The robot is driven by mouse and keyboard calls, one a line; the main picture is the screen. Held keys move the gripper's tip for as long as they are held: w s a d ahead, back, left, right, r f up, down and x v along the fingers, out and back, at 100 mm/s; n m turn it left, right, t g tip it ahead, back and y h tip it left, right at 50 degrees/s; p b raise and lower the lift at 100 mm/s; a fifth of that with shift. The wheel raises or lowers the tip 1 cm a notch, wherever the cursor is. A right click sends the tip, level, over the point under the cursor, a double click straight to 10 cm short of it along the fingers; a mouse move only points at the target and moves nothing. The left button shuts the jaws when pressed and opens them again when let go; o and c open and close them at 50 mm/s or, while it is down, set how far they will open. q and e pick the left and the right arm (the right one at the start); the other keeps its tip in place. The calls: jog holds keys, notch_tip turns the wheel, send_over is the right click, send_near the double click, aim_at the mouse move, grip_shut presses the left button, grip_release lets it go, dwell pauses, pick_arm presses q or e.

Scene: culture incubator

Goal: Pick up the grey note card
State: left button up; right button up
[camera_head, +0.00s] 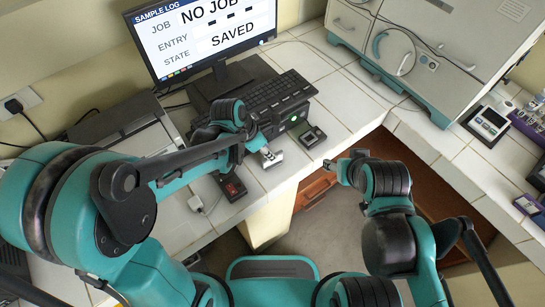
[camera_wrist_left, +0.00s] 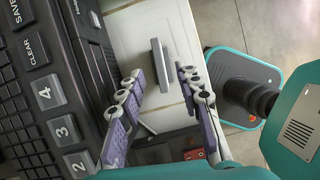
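The grey note card (camera_wrist_left: 158,65) is a thin, pale grey slab on the white tiled counter. It lies between the fingers of my left gripper (camera_wrist_left: 162,78) in the left wrist view, with a gap on each side. My left gripper is open and nothing is in its grasp. In the head view the card (camera_head: 271,158) shows as a small light piece near the counter's front edge, just beyond the left gripper (camera_head: 257,143), which partly covers that area. My right gripper (camera_head: 345,165) is off the counter's front edge, over the floor, away from the card; its finger opening is unclear.
A black keyboard (camera_head: 275,95) lies behind the card, below a monitor (camera_head: 200,40). A small dark device (camera_head: 312,135) is to its right and one with a red button (camera_head: 232,187) to its left. A large incubator (camera_head: 430,50) stands at the back right.

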pick_arm(q)
jog(key=b+x, duration=0.1)
jog(key=x, duration=0.2)
jog(key=b+x, duration=0.1)
jog(key=x, duration=0.2)
jog(key=shift+a+f, duration=0.1)
jog(key=shift+f, duration=0.25)
jog(key=shift+r, duration=0.1)
jog(key=shift+c, duration=1.1)
grip_shut()
